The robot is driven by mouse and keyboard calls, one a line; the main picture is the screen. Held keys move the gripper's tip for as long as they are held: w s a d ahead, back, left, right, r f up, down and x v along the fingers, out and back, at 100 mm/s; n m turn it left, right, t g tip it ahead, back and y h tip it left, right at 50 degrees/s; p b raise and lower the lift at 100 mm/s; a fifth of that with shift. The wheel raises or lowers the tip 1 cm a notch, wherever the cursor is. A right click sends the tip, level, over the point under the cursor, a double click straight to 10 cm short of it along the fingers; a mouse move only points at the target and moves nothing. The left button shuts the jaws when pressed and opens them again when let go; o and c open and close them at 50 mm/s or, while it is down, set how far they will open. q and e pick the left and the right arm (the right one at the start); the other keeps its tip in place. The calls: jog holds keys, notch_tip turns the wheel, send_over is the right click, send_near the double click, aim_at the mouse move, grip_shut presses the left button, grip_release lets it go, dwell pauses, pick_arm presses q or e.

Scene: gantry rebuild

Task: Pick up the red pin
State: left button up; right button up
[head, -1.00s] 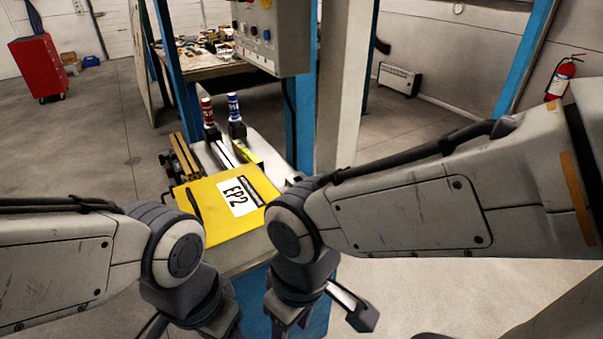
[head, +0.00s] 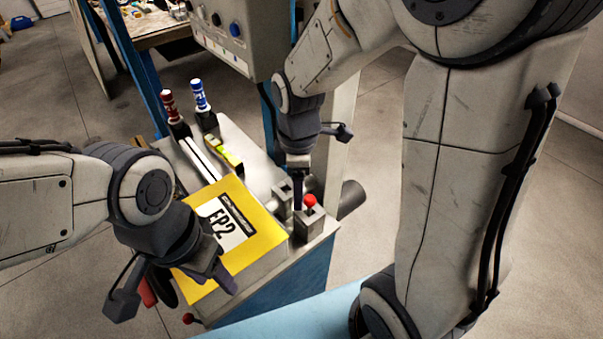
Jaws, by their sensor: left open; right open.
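The red pin (head: 170,106), with a white band on it, stands upright in a dark holder at the back left of the bench top. A similar blue pin (head: 200,95) stands just to its right. My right gripper (head: 298,202) points down near the bench's right edge, well to the right of both pins. My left gripper (head: 226,282) is low at the front, over the near part of the yellow panel, far from the red pin. Both are open and hold nothing that I can see. The fingertips are hard to make out.
The yellow panel (head: 262,241) marked EP2 fills the bench's front. A grey control box (head: 222,30) and blue post rise behind. Pale rails run from the pins towards the panel.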

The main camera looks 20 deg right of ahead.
jog(key=n+p, duration=0.1)
jog(key=n, duration=0.1)
send_over(310, 198)
jog(key=shift+w+d+f, duration=0.1)
jog(key=shift+w+d, duration=0.1)
notch_tip(310, 198, down, 4)
jog(key=shift+r+p, duration=0.1)
jog(key=shift+p, duration=0.25)
jog(key=shift+s+f, duration=0.1)
jog(key=shift+f, duration=0.45)
jog(key=f+p, duration=0.1)
jog(key=f, duration=0.3)
jog(key=shift+a+p, duration=0.2)
jog(key=shift+p, duration=0.2)
jog(key=shift+f, duration=0.55)
pick_arm(q)
notch_tip(310, 198, up, 5)
jog(key=shift+s+f, duration=0.1)
pick_arm(e)
jog(key=shift+c, duration=0.3)
grip_shut()
